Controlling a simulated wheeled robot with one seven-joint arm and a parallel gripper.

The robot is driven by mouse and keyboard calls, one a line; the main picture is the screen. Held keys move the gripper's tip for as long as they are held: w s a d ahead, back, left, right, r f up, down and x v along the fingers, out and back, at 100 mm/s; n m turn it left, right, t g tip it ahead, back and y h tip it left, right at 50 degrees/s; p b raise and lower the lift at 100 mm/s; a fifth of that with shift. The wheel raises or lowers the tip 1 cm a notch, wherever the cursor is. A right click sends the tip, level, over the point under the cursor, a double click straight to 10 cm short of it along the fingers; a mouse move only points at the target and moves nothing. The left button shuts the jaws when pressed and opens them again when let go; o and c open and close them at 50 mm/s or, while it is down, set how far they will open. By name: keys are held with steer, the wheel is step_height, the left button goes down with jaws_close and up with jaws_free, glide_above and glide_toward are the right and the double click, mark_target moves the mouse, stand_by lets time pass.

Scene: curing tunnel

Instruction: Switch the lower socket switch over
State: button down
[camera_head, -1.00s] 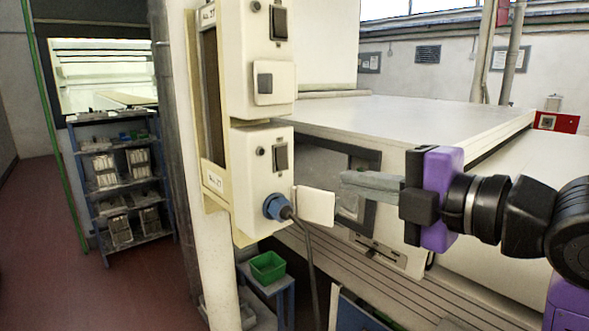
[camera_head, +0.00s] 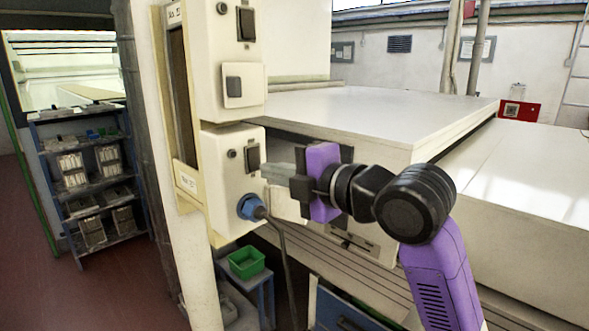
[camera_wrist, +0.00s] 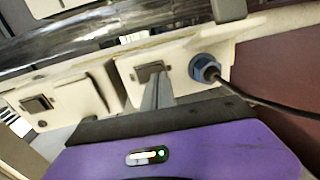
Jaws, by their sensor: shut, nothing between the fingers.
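The lower socket (camera_head: 221,182) is a cream box on a post, with a blue plug (camera_head: 250,207) in its outlet. Its dark switch (camera_head: 252,158) sits above the plug. My gripper (camera_head: 265,171) is shut and empty, its grey fingers pointing left at the lower part of this switch. In the wrist view, the finger tips (camera_wrist: 154,82) overlap the near edge of the dark switch (camera_wrist: 150,70). I cannot tell whether they touch it. The blue plug (camera_wrist: 204,68) is right of the fingers there. Which way the switch is tipped is too small to tell.
The upper socket (camera_head: 208,62) sits just above, with its own dark switch (camera_head: 246,24) and a closed flap (camera_head: 232,94). A black cable (camera_head: 285,262) hangs from the plug. A large white machine top (camera_head: 370,115) lies behind my arm.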

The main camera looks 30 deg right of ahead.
steer(key=shift+x, duration=1)
steer(key=shift+f, duration=0.1)
steer(key=shift+w+f, duration=0.1)
steer(key=shift+w, duration=0.05)
